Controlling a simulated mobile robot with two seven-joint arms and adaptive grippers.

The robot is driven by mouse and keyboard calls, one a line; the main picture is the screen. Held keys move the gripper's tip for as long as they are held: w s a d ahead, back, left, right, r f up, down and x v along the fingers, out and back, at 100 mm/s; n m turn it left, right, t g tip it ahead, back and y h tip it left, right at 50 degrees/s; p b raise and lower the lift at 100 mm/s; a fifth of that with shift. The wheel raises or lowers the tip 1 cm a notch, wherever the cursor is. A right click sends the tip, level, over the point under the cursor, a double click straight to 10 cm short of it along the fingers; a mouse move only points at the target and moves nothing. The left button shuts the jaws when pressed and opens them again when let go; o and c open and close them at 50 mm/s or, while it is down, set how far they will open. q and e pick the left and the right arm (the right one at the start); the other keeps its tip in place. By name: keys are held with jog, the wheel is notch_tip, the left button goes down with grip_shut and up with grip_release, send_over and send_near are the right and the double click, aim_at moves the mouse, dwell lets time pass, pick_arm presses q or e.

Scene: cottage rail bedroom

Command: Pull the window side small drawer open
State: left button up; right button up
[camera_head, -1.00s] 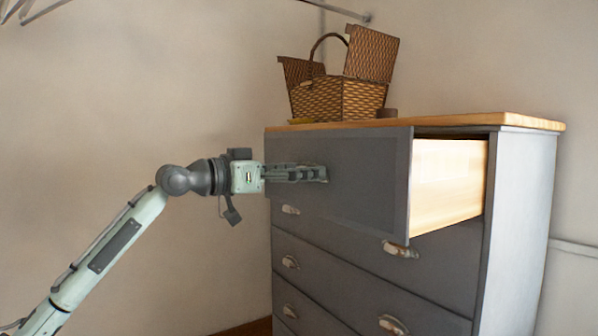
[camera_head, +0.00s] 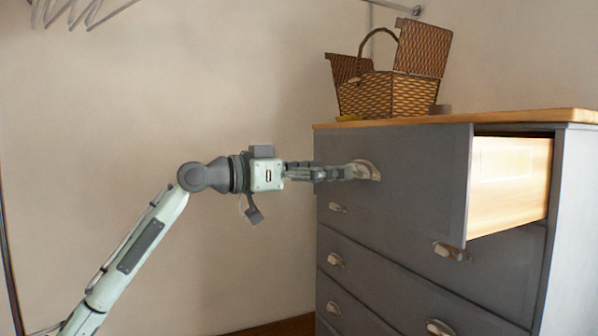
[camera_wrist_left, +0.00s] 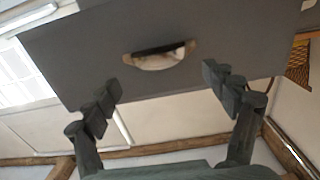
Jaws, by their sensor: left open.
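The small drawer (camera_head: 420,180) at the top of the grey dresser stands pulled out, its pale wooden side (camera_head: 510,185) showing at the right. Its cup handle (camera_head: 368,170) is on the drawer front. My left gripper (camera_head: 350,173) is beside this handle in the head view. In the left wrist view my left gripper (camera_wrist_left: 162,82) is open, its fingers apart on either side of and below the handle (camera_wrist_left: 160,56), with nothing between them. Whether a fingertip touches the drawer front I cannot tell. My right gripper is not in view.
A wicker basket (camera_head: 385,95) with raised lids stands on the dresser's wooden top (camera_head: 480,118). Lower drawers (camera_head: 400,270) with cup handles are shut below. A window (camera_wrist_left: 22,72) shows at the left in the wrist view. Bare wall lies left of the dresser.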

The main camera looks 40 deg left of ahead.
pick_arm(q)
jog(key=v, duration=0.6)
jog(key=shift+s, duration=0.2)
jog(key=w+f+n+g+y, duration=0.2)
jog(key=f+g+y, duration=0.1)
jog(key=f, duration=1.5)
jog(key=w+f+n+g+y, duration=0.2)
jog(key=f+g, duration=0.1)
jog(key=f, duration=1.5)
jog(key=s+d+f+g+y+p, duration=0.15)
jog(key=s+f, duration=0.25)
jog(key=f, duration=0.5)
jog(key=s+d+f+g+b, duration=0.1)
jog(key=s+d+f+g, duration=0.2)
jog(key=f, duration=0.6)
jog(key=s+d+f+g+y, duration=0.1)
jog(key=s+d+f, duration=0.4)
jog(key=s+f, duration=0.1)
jog(key=s+d+f+m+g, duration=0.1)
jog(key=s+d+f+g, duration=0.1)
jog(key=s+d+f, duration=0.3)
jog(key=s+f+p, duration=0.1)
jog(key=s, duration=0.3)
jog(key=shift+f+y, duration=0.35)
jog(key=shift+f, duration=0.05)
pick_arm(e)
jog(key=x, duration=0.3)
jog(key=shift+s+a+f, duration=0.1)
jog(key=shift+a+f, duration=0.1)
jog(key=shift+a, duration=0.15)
